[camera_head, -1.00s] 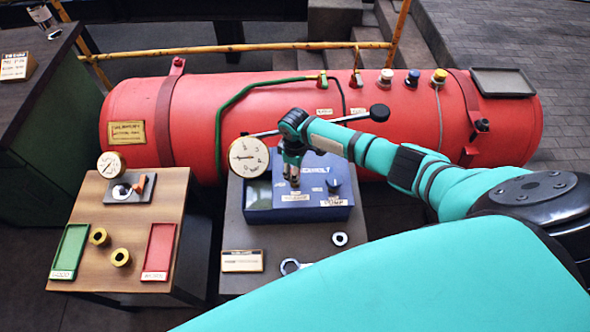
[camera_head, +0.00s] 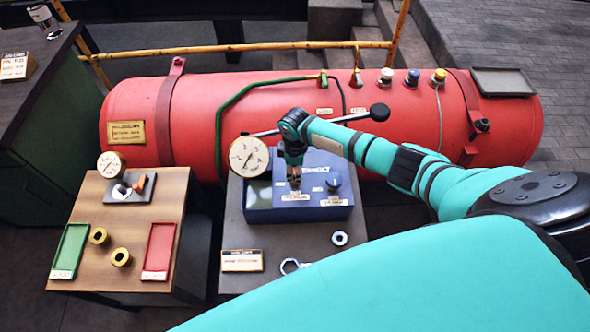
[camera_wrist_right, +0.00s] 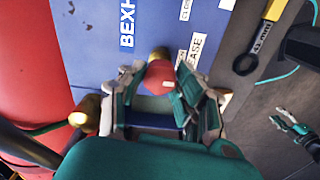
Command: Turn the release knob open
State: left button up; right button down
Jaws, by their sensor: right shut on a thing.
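The release knob (camera_wrist_right: 160,76), small and red with a pale mark, sits on the blue pump box (camera_head: 262,212) beside a label partly reading "...ASE". My right gripper (camera_head: 294,182) reaches down onto the box's top and hides the knob in the head view. In the right wrist view its two fingers (camera_wrist_right: 163,98) are closed on the knob from both sides. My left gripper (camera_wrist_right: 284,118) shows small at the right of that view, its fingers apart and empty. It is outside the head view.
A round gauge (camera_head: 249,157) stands at the box's left back, and a black-knobbed lever (camera_head: 379,112) passes behind. The red boiler (camera_head: 290,100) lies behind. A wooden table (camera_head: 133,225) with trays stands left.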

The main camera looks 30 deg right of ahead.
jog(key=c, duration=0.9)
grip_release()
jog(key=shift+c, duration=0.2)
notch_tip(320, 180, up, 12)
